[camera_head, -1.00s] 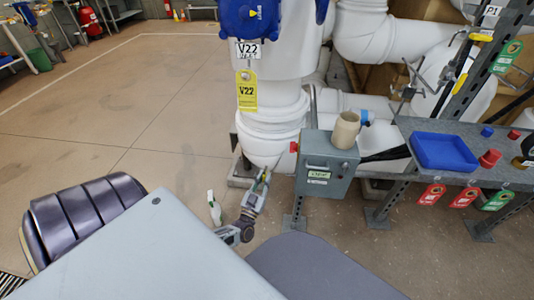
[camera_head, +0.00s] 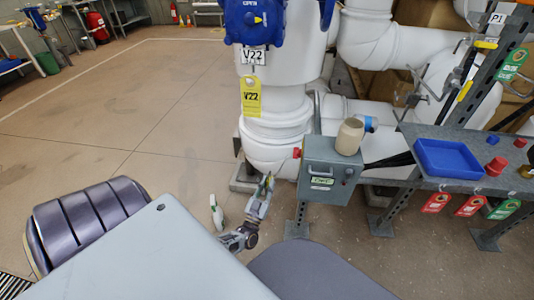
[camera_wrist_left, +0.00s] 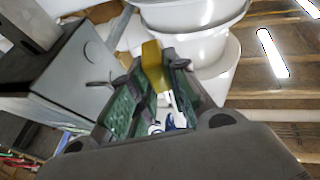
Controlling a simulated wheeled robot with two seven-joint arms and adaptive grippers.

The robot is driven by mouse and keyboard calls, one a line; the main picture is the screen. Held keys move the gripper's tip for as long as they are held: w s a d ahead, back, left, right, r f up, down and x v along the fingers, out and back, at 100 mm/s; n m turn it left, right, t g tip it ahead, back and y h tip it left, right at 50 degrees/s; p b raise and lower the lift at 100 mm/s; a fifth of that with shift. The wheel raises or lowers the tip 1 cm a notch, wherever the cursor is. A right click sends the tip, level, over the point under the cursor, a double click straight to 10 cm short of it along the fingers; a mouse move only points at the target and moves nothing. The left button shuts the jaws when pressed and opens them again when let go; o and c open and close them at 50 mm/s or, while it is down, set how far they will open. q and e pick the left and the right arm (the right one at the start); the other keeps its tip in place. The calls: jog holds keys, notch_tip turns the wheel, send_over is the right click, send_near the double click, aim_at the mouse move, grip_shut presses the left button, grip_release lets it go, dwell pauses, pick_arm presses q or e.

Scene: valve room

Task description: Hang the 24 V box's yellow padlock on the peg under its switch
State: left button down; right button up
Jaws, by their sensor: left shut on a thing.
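A yellow padlock (camera_wrist_left: 152,64) sits between the fingertips of my left gripper (camera_wrist_left: 155,85) in the left wrist view. The gripper is shut on it, with its green-padded fingers on either side. In the head view my left gripper (camera_head: 267,182) is low, just left of the grey box (camera_head: 328,168) and apart from it. That box has a red knob (camera_head: 297,153) on its left side and a pale label on its front, too small to read. The box also shows in the left wrist view (camera_wrist_left: 65,80). I cannot make out a peg. My right gripper is not in view.
A beige cup (camera_head: 350,136) is on top of the box. To the right, a bench (camera_head: 420,133) holds a blue tray (camera_head: 447,160). The floor at left is open.

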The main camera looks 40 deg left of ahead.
pick_arm(q)
jog(key=shift+d, duration=0.15)
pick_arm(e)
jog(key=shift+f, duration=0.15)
pick_arm(q)
jog(key=w+d+f+b, duration=0.2)
jog(key=w+d+b, duration=0.2)
jog(key=d, duration=0.3)
jog(key=shift+w+d+f, duration=0.3)
jog(key=shift+w, duration=0.1)
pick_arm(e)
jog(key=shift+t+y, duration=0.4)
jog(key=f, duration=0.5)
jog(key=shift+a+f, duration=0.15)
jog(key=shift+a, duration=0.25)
pick_arm(q)
jog(key=shift+f+b, duration=0.15)
jog(key=shift+b, duration=0.15)
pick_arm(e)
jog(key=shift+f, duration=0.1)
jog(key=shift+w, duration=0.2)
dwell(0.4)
